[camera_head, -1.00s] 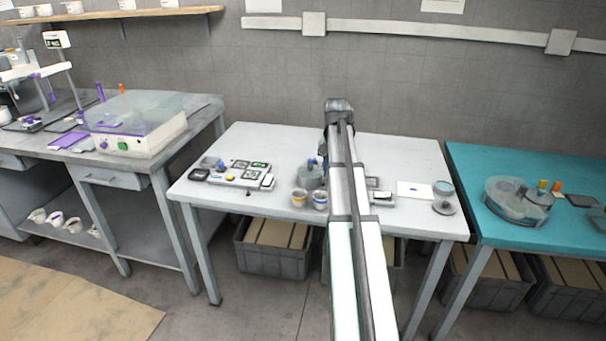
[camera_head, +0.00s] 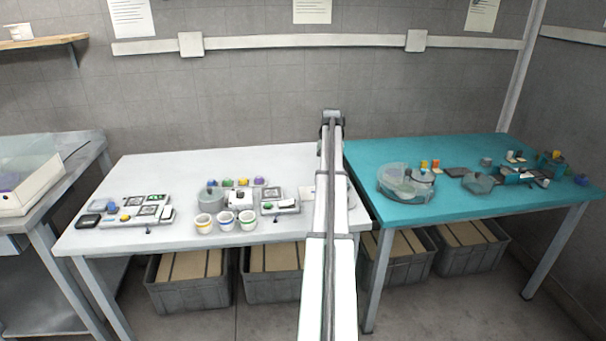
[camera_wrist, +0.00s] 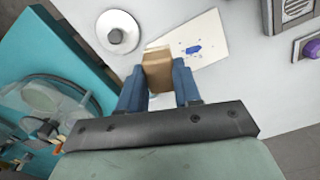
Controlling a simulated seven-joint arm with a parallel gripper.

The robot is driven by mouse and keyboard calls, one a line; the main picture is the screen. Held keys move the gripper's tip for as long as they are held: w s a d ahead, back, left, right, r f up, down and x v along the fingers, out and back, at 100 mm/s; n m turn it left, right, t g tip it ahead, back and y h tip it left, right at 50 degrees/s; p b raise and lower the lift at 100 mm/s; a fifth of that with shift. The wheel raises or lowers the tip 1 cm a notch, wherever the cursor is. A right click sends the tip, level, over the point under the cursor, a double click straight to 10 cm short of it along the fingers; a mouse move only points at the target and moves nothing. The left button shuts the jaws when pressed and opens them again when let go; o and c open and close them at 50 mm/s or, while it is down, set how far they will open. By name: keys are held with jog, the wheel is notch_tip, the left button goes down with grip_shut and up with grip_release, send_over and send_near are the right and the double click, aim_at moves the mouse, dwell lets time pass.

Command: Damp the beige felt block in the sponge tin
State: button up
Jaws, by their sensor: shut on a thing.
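In the wrist view, my gripper (camera_wrist: 158,82) has its two blue fingers shut on a beige block (camera_wrist: 157,70). The block is held above the right end of the white table, with a white card (camera_wrist: 205,40) bearing a blue mark behind it. In the head view my arm hides the gripper and the block. I cannot tell for certain which container is the sponge tin. A round clear-walled container (camera_head: 394,187) stands on the teal table; it also shows at the left of the wrist view (camera_wrist: 50,92).
A round white piece with a central knob (camera_wrist: 117,34) is on the white table (camera_head: 130,170) near its edge. Several cups (camera_head: 225,221) and small devices stand further left. The teal table (camera_head: 470,205) has small coloured items at its right. Grey crates (camera_head: 190,291) stand below.

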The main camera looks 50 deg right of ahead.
jog(key=d+f+n, duration=0.1)
jog(key=d+n, duration=0.3)
jog(key=d, duration=0.7)
jog(key=shift+a+f, duration=0.15)
jog(key=shift+f, duration=2.9)
jog(key=shift+f, duration=0.5)
jog(key=shift+r, duration=0.1)
notch_tip(320, 180, up, 7)
dwell(0.3)
